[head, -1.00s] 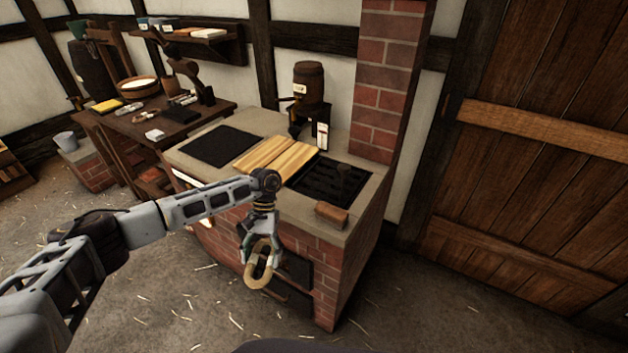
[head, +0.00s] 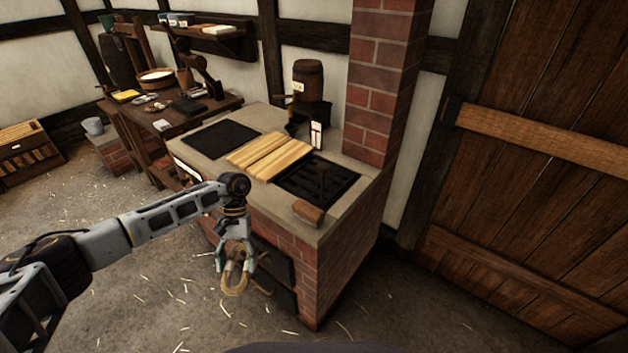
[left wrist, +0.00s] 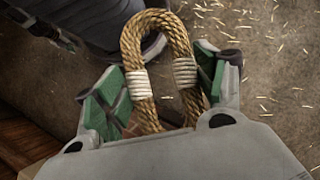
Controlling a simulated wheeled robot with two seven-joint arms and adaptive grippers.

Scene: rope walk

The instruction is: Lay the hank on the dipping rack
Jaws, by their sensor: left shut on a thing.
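The hank (head: 233,285) is a looped tan rope with two pale bindings, which show clearly in the left wrist view (left wrist: 158,18). My left gripper (head: 236,262) is shut on it, with a green-padded finger on each side of the loop in the left wrist view (left wrist: 157,85). The hank hangs below the gripper in front of the brick stove, lower than its top and apart from it. A dark slatted grate (head: 318,180) is set in the right of the stove top; I cannot tell whether it is the dipping rack. My right gripper is not in view.
The brick stove (head: 345,265) has a black plate (head: 222,138), wooden boards (head: 268,157) and a reddish-brown block (head: 308,212) on top. A small barrel (head: 308,80) stands behind. A cluttered workbench (head: 140,120) is at back left. Straw-strewn floor at front left is open.

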